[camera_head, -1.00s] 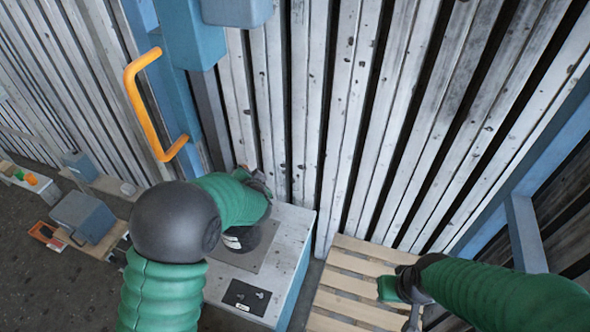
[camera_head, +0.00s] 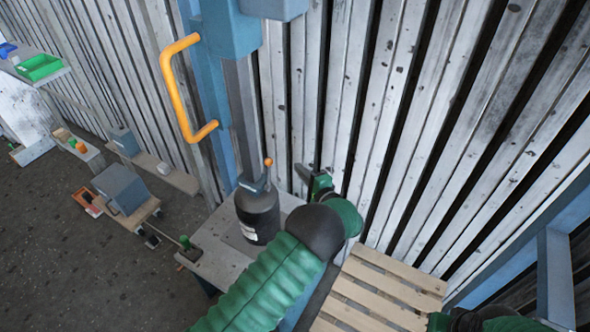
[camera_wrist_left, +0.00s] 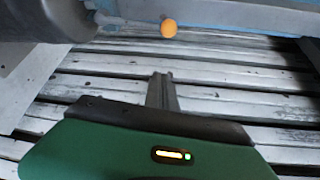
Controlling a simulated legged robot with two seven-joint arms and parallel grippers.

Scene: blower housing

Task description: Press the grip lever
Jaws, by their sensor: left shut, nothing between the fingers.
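A lever with an orange ball tip (camera_head: 268,162) stands up from the top of a dark cylindrical housing (camera_head: 258,215) with a white label. The housing sits on a grey bench (camera_head: 215,262). My left gripper (camera_head: 303,172) is to the right of the lever, near the slatted wall, apart from the ball. Its fingers are shut and empty. In the left wrist view the shut fingers (camera_wrist_left: 162,92) point toward the slats, and the orange ball (camera_wrist_left: 169,28) shows just above them. My right gripper (camera_head: 465,320) is at the bottom edge, mostly cut off.
An orange handle (camera_head: 175,90) on a blue post stands above and left of the housing. The slatted wall (camera_head: 400,100) is close behind. A wooden pallet (camera_head: 370,295) lies to the right.

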